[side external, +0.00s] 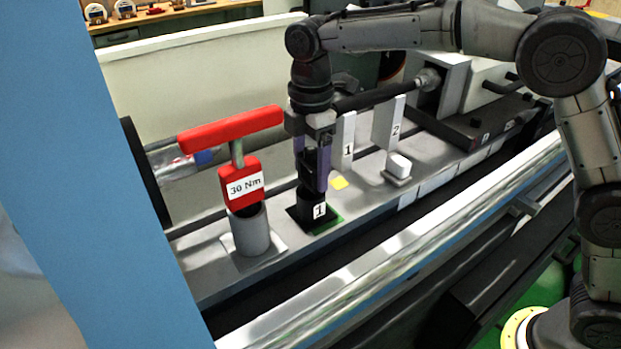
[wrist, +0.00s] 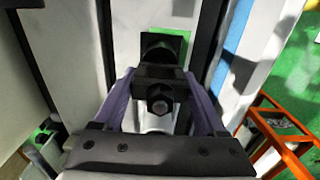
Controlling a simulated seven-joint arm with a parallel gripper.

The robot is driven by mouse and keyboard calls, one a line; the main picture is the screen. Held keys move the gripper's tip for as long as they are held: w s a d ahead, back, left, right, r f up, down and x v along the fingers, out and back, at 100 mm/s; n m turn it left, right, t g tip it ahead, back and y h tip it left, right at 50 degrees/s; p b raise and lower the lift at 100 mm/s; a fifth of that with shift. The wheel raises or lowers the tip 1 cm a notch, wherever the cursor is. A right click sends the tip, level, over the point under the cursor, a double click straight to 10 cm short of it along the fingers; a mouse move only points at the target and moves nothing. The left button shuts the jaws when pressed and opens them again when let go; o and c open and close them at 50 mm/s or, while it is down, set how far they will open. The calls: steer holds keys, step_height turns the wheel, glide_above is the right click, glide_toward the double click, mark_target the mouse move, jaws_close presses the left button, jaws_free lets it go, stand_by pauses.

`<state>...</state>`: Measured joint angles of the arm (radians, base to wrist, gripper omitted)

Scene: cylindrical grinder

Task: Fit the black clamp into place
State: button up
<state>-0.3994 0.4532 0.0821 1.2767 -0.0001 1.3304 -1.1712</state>
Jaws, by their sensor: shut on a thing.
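My gripper (side external: 313,188) points down over the machine bed, with purple-grey fingers. It is shut on the black clamp (wrist: 158,84), a dark block with a hex nut facing the wrist camera. In the side view the fingers hide most of the clamp. Directly below the fingertips, a black part (side external: 312,206) with a white "1" label stands at a green pad (side external: 328,224). The pad (wrist: 178,40) also shows in the wrist view, with black on it. I cannot tell whether the held clamp and the labelled part are one piece or touching.
A red "30 Nm" torque wrench (side external: 238,185) stands in a grey cylindrical holder (side external: 250,232) at left. White plates "1" (side external: 345,140) and "2" (side external: 388,122) stand behind and right. A small white block (side external: 398,165) and yellow patch (side external: 339,183) are nearby.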

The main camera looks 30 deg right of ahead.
jaws_close()
steer(key=shift+r, duration=0.1)
steer(key=shift+r, duration=0.1)
steer(key=shift+r, duration=3.85)
steer(key=shift+w+t, duration=0.15)
steer(key=shift+t, duration=0.15)
steer(key=w+a+f+t, duration=0.1)
steer(key=w+f+t, duration=0.3)
steer(key=w, duration=0.5)
steer(key=shift+t, duration=0.7)
